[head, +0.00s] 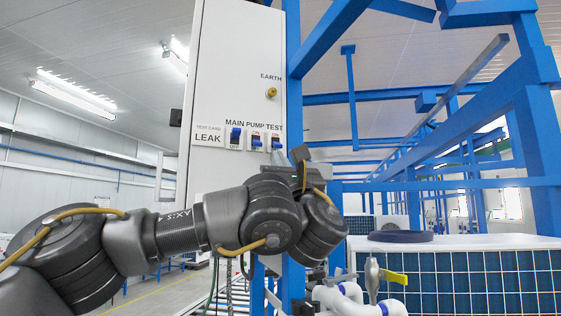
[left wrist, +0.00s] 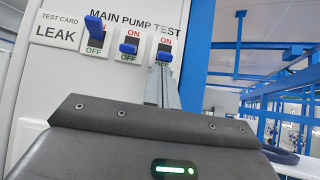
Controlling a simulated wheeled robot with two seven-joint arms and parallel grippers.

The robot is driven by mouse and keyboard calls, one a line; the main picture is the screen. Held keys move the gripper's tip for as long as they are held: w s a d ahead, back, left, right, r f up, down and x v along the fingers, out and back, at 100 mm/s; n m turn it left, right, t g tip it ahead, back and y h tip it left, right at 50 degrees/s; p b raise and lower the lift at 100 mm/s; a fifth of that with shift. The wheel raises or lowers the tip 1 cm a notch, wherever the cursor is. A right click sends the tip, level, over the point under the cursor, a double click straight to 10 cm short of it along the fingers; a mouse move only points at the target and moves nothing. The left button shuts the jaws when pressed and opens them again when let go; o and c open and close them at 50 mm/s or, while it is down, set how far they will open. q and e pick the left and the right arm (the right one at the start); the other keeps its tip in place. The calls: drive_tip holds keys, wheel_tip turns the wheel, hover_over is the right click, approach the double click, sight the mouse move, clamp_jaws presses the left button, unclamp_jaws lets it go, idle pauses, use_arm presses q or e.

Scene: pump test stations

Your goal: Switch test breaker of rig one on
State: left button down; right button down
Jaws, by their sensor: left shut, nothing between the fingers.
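The test breaker (head: 276,143) is the rightmost of three blue-levered switches on a white panel (head: 237,60). It also shows in the left wrist view (left wrist: 164,56), with the ON mark visible above its lever, so the lever looks down. My left gripper (head: 300,153) is shut and empty, just below and right of the test breaker. In the left wrist view its fingers (left wrist: 164,72) point up at that breaker and hide its lower part. I cannot tell whether they touch it. My right gripper is out of view.
The main breaker (head: 235,138) has its lever up; the pump breaker (head: 256,140) has its lever down. A blue frame post (head: 293,60) stands right beside the panel. White pipes with a yellow-handled valve (head: 392,277) and a blue-fronted unit (head: 460,285) are at lower right.

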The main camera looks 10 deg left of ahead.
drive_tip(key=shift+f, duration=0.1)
use_arm(q)
drive_tip(key=shift+s+d+g+b, duration=0.1)
drive_tip(key=shift+d+g+b, duration=0.05)
drive_tip(key=shift+g+b, duration=0.35)
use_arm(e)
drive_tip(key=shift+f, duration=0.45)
